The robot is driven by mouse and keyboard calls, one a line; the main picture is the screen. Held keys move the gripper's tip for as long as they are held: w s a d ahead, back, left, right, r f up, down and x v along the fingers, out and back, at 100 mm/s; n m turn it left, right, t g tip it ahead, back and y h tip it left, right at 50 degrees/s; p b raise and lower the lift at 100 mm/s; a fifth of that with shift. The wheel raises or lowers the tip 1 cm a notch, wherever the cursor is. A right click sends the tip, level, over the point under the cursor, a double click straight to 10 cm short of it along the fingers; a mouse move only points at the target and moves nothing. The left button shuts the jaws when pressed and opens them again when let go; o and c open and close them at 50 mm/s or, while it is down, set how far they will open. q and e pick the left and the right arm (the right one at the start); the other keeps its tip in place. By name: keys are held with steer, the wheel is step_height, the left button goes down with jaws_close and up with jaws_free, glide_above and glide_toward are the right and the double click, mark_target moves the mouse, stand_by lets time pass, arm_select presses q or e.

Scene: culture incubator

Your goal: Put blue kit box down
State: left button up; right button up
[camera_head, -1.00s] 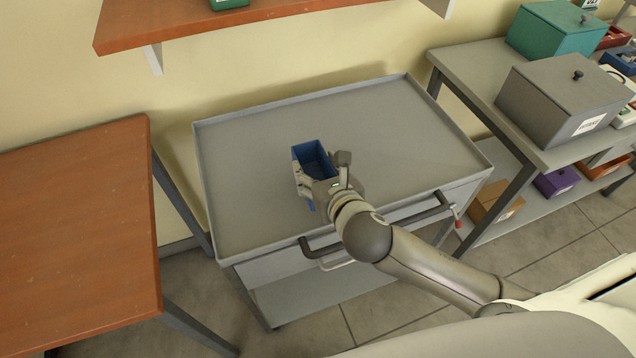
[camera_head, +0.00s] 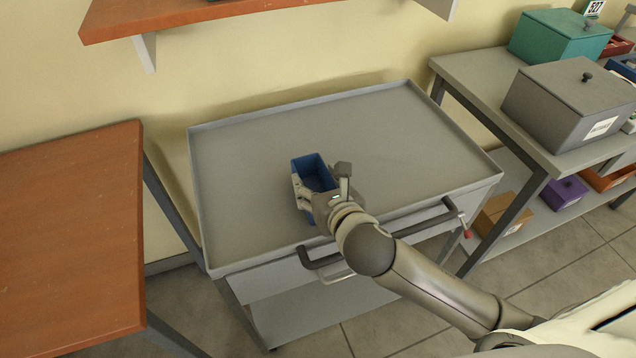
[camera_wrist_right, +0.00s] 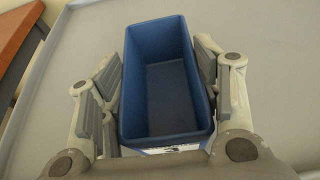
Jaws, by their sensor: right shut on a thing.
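The blue kit box (camera_head: 312,168) is an open-topped, empty box. My right gripper (camera_head: 322,188) is shut on it, over the middle of the grey cart top (camera_head: 250,150). In the right wrist view the blue kit box (camera_wrist_right: 166,85) sits upright between the two fingers of the right gripper (camera_wrist_right: 165,88), one on each long side. A white label edge shows at its near end. I cannot tell whether its bottom touches the cart top. My left gripper is not in view.
The cart top is bare around the box and has a raised rim. A brown table (camera_head: 70,230) stands at the left. A wooden shelf (camera_head: 200,15) hangs above. At the right, a bench (camera_head: 465,75) bears a grey lidded box (camera_head: 570,105) and a teal one (camera_head: 560,35).

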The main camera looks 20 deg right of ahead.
steer(key=o, duration=1.3)
steer(key=shift+f, duration=0.1)
steer(key=shift+c, duration=0.2)
steer(key=shift+s+r, duration=0.2)
steer(key=shift+r, duration=0.05)
steer(key=v, duration=0.6)
steer(key=shift+r, duration=0.1)
steer(key=shift+p+v, duration=2.75)
steer(key=shift+v, duration=0.05)
